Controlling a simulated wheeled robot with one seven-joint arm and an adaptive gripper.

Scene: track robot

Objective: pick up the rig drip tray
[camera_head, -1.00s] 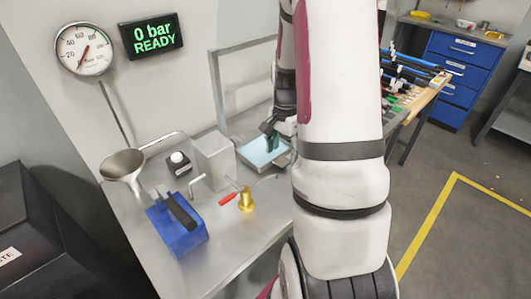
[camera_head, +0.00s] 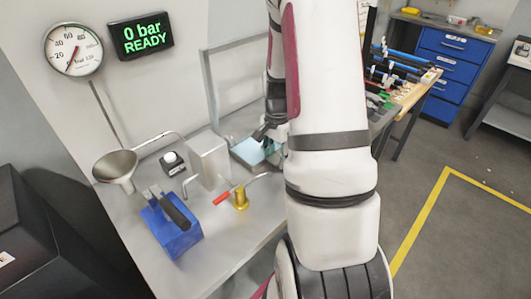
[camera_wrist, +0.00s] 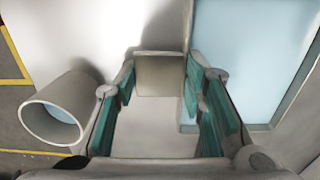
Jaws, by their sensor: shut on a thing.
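The rig drip tray (camera_head: 247,151) is a shallow grey tray with a light-blue inside, at the back of the metal bench in the head view. In the wrist view its grey rim (camera_wrist: 262,127) and blue floor (camera_wrist: 240,60) fill the right side. My gripper (camera_wrist: 160,78) has its green-padded fingers on either side of a small grey block, which looks like part of the tray. Its join to the tray is not clear. In the head view my gripper (camera_head: 265,133) is at the tray, and my arm hides the tray's right side.
On the bench stand a blue block with a black handle (camera_head: 174,232), a brass valve with a red lever (camera_head: 240,198), a grey box (camera_head: 208,160), a black button box (camera_head: 172,163) and a funnel (camera_head: 115,166). A grey open-ended cylinder (camera_wrist: 58,112) is left of my fingers.

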